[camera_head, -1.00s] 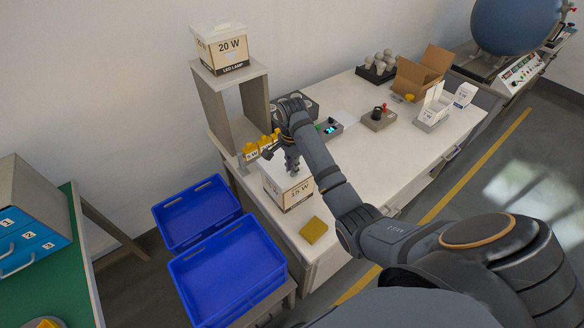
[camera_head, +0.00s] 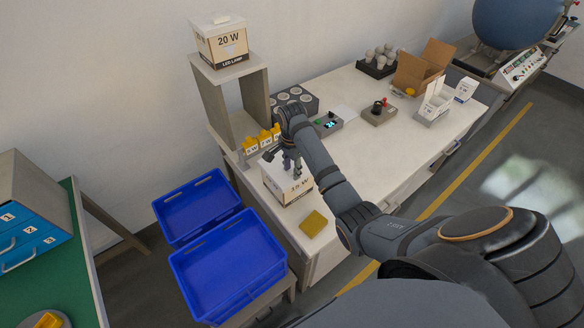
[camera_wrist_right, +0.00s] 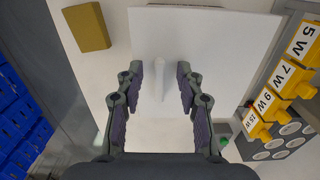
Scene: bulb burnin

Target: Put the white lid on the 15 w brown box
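The 15 W box (camera_head: 298,192), with white and brown sides, stands on the near left part of the white table. The white lid (camera_wrist_right: 228,45) is a flat square plate with a narrow raised handle (camera_wrist_right: 159,80) in the wrist view. In the head view, the lid appears to lie on top of the box, partly hidden by my gripper. My right gripper (camera_wrist_right: 160,88) is open, with one finger on each side of the handle and a gap on both sides. It also shows above the box in the head view (camera_head: 291,170). My left gripper is out of view.
A yellow pad (camera_head: 313,223) lies in front of the box. Yellow watt tags (camera_head: 262,141) and a grey shelf (camera_head: 203,95) bearing the 20 W box (camera_head: 222,42) stand behind. Blue crates (camera_head: 228,265) are at the left. A dark bulb tray (camera_head: 309,103) is behind my arm.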

